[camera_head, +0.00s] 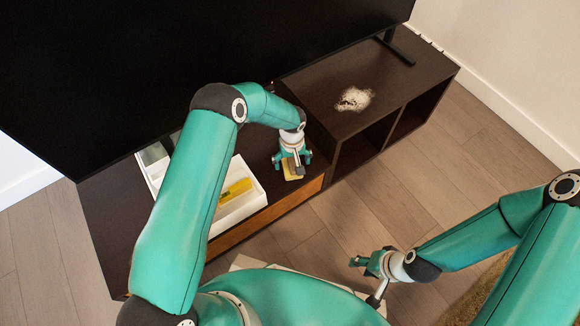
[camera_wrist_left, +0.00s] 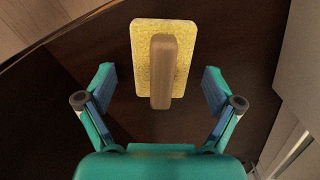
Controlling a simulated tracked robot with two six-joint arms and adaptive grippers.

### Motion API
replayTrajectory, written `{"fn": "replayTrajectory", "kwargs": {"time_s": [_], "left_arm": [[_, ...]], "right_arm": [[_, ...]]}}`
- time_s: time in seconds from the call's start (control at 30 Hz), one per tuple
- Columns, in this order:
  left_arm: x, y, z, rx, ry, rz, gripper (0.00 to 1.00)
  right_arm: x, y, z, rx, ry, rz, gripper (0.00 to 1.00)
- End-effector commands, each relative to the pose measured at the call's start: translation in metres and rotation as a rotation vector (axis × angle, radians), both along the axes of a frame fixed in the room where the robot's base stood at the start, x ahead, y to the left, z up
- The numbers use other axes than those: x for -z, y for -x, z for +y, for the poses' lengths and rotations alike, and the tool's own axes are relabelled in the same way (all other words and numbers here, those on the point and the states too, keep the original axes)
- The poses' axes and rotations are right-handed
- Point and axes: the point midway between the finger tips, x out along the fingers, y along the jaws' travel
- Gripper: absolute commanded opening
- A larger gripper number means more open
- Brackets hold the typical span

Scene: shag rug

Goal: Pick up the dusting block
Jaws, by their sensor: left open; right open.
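The dusting block has a yellow sponge-like pad (camera_wrist_left: 145,35) and a light brown handle (camera_wrist_left: 163,72) on top. It lies on the dark cabinet top, and its yellow edge shows below my left gripper in the head view (camera_head: 292,172). My left gripper (camera_head: 292,161) is over the block and open. In the left wrist view its two fingers (camera_wrist_left: 160,88) stand apart on either side of the handle's near end, not touching it. My right gripper (camera_head: 366,268) is open and empty, above the floor at the lower right.
A white tray (camera_head: 256,199) with a yellow object (camera_head: 235,190) stands on the cabinet left of the block. A pale dusty patch (camera_head: 354,99) lies on the higher shelf unit (camera_head: 345,123) to the right. A large black screen (camera_head: 150,65) rises behind.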

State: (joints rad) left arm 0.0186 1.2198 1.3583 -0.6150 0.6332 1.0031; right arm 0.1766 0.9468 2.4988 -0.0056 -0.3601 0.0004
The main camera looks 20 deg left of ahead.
Motion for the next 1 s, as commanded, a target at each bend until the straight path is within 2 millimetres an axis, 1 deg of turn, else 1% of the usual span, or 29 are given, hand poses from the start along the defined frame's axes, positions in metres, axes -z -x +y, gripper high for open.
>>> {"fn": "replayTrajectory", "kwargs": {"time_s": [0.2,0.23,0.57,0.6,0.63,0.67,0.87,1.0], "left_arm": [[0.0013,0.0000,0.0001,0.000,0.000,-0.001,0.92],[0.0013,0.0000,0.0001,0.000,0.000,-0.001,0.90],[0.0011,0.0003,0.0005,-0.001,0.000,-0.001,0.35],[0.0011,0.0003,0.0005,-0.001,0.000,-0.001,0.28],[0.0009,0.0002,0.0006,-0.001,0.000,-0.001,0.27],[0.0009,0.0003,0.0007,-0.001,0.000,-0.001,0.21],[0.0002,0.0002,0.0010,-0.002,0.000,-0.001,0.21],[-0.0053,0.0001,0.0013,-0.003,0.000,-0.001,0.21]], "right_arm": [[0.0001,-0.0001,0.0000,0.000,0.000,0.000,0.42],[0.0001,-0.0001,0.0000,0.000,0.000,0.000,0.42],[0.0001,-0.0001,0.0000,0.000,0.000,0.000,0.42],[0.0001,-0.0001,0.0000,0.000,0.000,0.000,0.42],[0.0001,-0.0001,0.0000,0.000,0.000,0.000,0.42],[0.0001,-0.0001,0.0000,0.000,0.000,0.000,0.42],[-0.0002,-0.0001,0.0000,0.000,0.000,0.000,0.42],[-0.0021,0.0000,0.0000,0.000,0.000,0.000,0.42]]}}
